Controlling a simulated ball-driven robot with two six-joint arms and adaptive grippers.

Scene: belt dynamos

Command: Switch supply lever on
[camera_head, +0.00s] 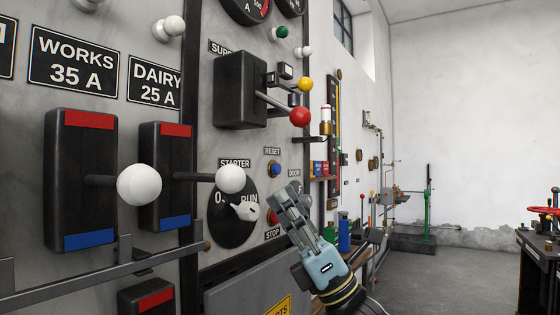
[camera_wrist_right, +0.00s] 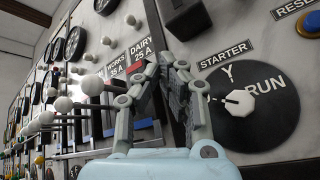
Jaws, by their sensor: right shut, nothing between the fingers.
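The supply switch is a black box (camera_head: 240,90) on the grey panel, under a label of which only "SUP" shows. A metal lever with a red ball knob (camera_head: 300,117) sticks out from it towards the right. A smaller yellow knob (camera_head: 305,84) sits just above the red one. My right gripper (camera_head: 284,192) is below the red knob, in front of the panel and right of the starter dial (camera_head: 232,222). It is shut and empty, apart from the lever. In the right wrist view its fingers (camera_wrist_right: 168,68) are beside the starter dial (camera_wrist_right: 255,105). My left gripper is not in view.
Two black feeder switches (camera_head: 82,210) with white ball knobs (camera_head: 139,185) stand out at the left. A metal rail (camera_head: 100,272) runs below them. The blue reset button (camera_head: 275,169) and red stop button (camera_head: 272,217) are near my right gripper. Open floor (camera_head: 450,270) lies at right.

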